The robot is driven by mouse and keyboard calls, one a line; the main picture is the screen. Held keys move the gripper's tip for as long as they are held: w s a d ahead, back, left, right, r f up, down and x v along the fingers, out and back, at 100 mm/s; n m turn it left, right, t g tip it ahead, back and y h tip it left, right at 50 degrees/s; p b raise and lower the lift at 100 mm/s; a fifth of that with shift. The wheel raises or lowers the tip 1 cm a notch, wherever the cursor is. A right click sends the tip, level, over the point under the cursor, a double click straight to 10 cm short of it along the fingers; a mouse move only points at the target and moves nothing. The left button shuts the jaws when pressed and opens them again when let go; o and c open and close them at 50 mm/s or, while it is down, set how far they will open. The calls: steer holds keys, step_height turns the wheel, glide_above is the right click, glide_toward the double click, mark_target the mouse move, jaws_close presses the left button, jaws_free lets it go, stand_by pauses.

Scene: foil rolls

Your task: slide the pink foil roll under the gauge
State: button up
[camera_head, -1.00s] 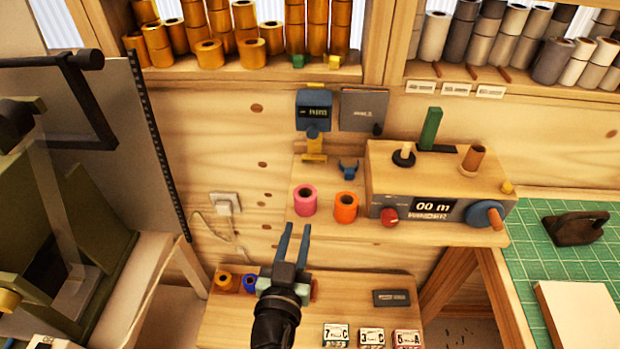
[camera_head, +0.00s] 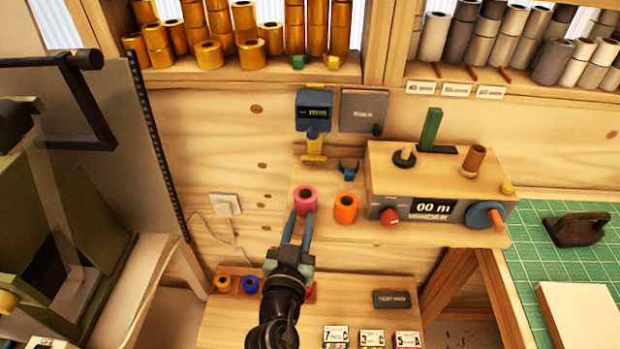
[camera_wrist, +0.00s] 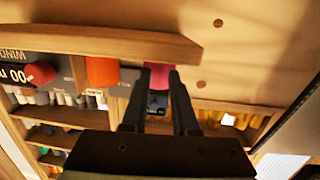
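The pink foil roll (camera_head: 305,200) stands upright on the wooden shelf, left of the orange roll. The gauge (camera_head: 313,100), a blue box with a small display and a yellow piece below it, is on the wall behind and above the pink roll. My gripper (camera_head: 300,216) is open at the front of the pink roll, its fingers pointing at it. In the wrist view the pink roll (camera_wrist: 158,76) shows between my fingertips (camera_wrist: 155,78). I cannot tell whether they touch it. My fingers partly cover the roll's lower front.
The orange roll (camera_head: 346,208) stands close on the right. Beyond it is the winder box (camera_head: 432,210) with a red knob and blue crank. A small blue clip (camera_head: 348,170) lies behind the rolls. A lower bench (camera_head: 350,318) holds small rolls and labelled boxes.

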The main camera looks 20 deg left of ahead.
mark_target(303, 209)
steer(key=shift+r+b+x, duration=0.2)
steer(key=shift+b+x, duration=0.25)
steer(key=shift+x, duration=1.4)
steer(key=shift+r+b+x, duration=0.2)
steer(key=shift+b+x, duration=0.25)
steer(key=shift+x, duration=1.4)
steer(key=shift+r+b+x, duration=0.2)
steer(key=shift+b+x, duration=0.25)
steer(key=shift+x, duration=1.35)
steer(key=shift+f+v, duration=0.2)
steer(key=shift+v, duration=1.5)
steer(key=shift+f+v, duration=0.2)
steer(key=shift+v, duration=1.5)
steer(key=shift+r, duration=0.1)
